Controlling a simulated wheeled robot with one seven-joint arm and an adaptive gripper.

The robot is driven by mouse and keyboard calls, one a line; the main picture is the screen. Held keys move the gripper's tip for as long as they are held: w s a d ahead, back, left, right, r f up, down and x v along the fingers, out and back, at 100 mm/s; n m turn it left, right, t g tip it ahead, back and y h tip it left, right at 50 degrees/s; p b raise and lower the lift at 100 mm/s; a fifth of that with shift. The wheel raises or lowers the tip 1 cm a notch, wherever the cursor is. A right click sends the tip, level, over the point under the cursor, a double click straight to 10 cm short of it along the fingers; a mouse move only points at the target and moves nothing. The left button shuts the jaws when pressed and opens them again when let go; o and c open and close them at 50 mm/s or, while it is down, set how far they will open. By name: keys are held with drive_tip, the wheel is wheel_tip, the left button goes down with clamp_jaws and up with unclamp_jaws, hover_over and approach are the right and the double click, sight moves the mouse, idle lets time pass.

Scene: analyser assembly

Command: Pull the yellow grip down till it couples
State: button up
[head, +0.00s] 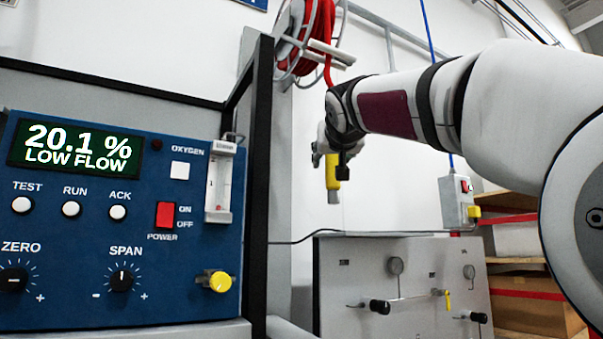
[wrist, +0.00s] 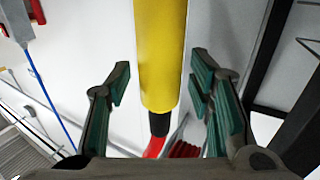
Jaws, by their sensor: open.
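The yellow grip (head: 332,172) hangs upright in front of the white wall, below the red hose reel (head: 300,38). A pale end piece shows at its bottom. In the wrist view the yellow grip (wrist: 161,52) runs down the middle, between the two green-padded fingers of my gripper (wrist: 161,85). The fingers are open, with a gap on each side of the grip. A black collar and red hose (wrist: 155,147) show at one end of it. In the head view my gripper and wrist hide the grip's upper part.
A blue analyser panel (head: 150,150) reads "20.1 % LOW FLOW" at left, beside a dark frame post (head: 258,190). A grey cabinet (head: 340,275) with handles stands below the grip. A switch box (head: 457,203) hangs on a blue cable at right, before stacked boxes (head: 540,300).

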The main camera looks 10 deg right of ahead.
clamp_jaws()
drive_tip(key=shift+f, duration=0.1)
drive_tip(key=shift+w+f+b, duration=0.1)
drive_tip(key=shift+f+b, duration=0.5)
drive_tip(key=shift+b, duration=0.2)
wheel_tip(320, 180, down, 29)
drive_tip(key=b, duration=3)
drive_tip(key=shift+f, duration=0.25)
unclamp_jaws()
drive_tip(key=shift+r, duration=0.15)
